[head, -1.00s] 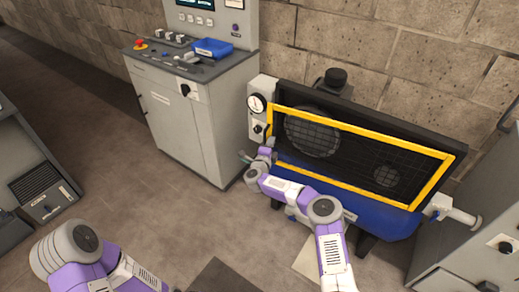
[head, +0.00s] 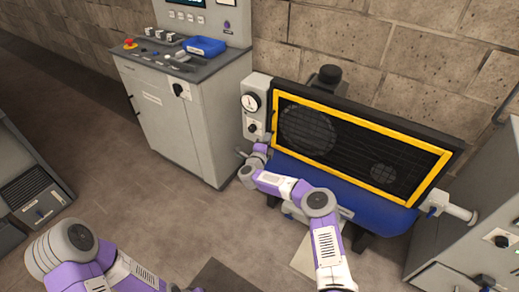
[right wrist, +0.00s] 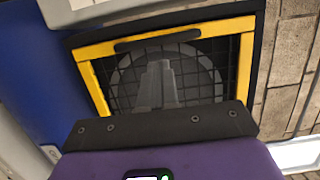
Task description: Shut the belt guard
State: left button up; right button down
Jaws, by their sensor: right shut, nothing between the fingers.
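The belt guard (head: 430,179) is a yellow-framed mesh panel in front of two round pulleys. It lies close against its black housing, with no clear gap in the head view. In the right wrist view the guard's yellow frame (right wrist: 95,88) and mesh fill the middle, with a dark grip on the bar at the top. My right gripper (right wrist: 160,70) is shut and empty, its fingers in front of the mesh over the large pulley; I cannot tell whether they touch. In the head view my right gripper (head: 267,141) is by the guard's left end, its fingertips unclear. My left gripper is out of frame.
The guard's machine has a blue tank (head: 375,208) below and a gauge box (head: 255,102) at its left. A grey console (head: 190,115) with a blue tray (head: 206,46) stands left. A grey cabinet (head: 470,245) stands right.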

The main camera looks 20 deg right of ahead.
jog(key=w+a+p+v, duration=0.1)
jog(key=a+p+v, duration=0.1)
jog(key=v, duration=1)
jog(key=shift+w+a+p, duration=0.2)
jog(key=shift+w+p, duration=0.15)
jog(key=shift+p, duration=0.05)
